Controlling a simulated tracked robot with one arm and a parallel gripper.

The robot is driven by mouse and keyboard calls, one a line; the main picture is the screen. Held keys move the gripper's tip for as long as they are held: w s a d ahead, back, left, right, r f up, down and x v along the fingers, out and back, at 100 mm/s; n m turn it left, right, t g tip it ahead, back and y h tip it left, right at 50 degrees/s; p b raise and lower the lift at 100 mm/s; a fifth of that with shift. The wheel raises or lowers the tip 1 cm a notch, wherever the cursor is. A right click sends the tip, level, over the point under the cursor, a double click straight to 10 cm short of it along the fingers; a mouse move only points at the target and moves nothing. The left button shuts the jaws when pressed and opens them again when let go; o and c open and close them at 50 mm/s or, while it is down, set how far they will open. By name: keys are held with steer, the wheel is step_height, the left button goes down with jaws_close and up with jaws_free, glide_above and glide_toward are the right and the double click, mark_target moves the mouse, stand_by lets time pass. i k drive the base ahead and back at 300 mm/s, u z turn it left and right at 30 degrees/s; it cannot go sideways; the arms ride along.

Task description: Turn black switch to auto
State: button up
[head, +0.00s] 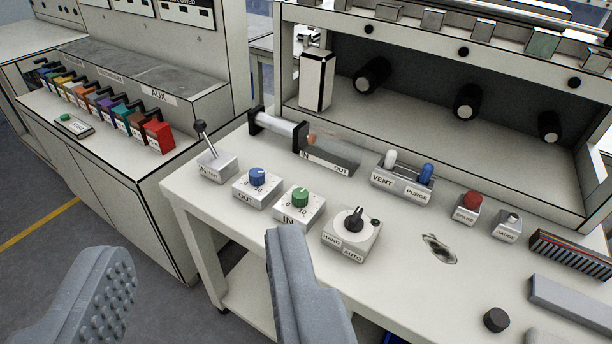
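The black switch (354,219) is a rotary knob on a white box (340,245) on the bench. The box is labelled HAND at the left and AUTO at the right. A small dark green button or light sits at the knob's right. The knob's pointer stands roughly upward; I cannot tell exactly which label it selects. My gripper (200,285) is in the foreground with its two grey fingers wide apart and nothing between them. Its right finger is near the front edge of the bench, left of the switch box and apart from the knob.
Left of the switch stand a green knob box (300,205), a blue knob box (257,187) and a lever box (216,166). VENT and PURGE toggles (402,182) are behind. A red button (472,203) and a loose black cap (496,320) are at the right. Coloured levers (110,110) line another bench.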

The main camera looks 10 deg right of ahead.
mark_target(354, 223)
steer(key=z, duration=0.15)
steer(key=i, duration=1.1)
steer(key=z, duration=0.55)
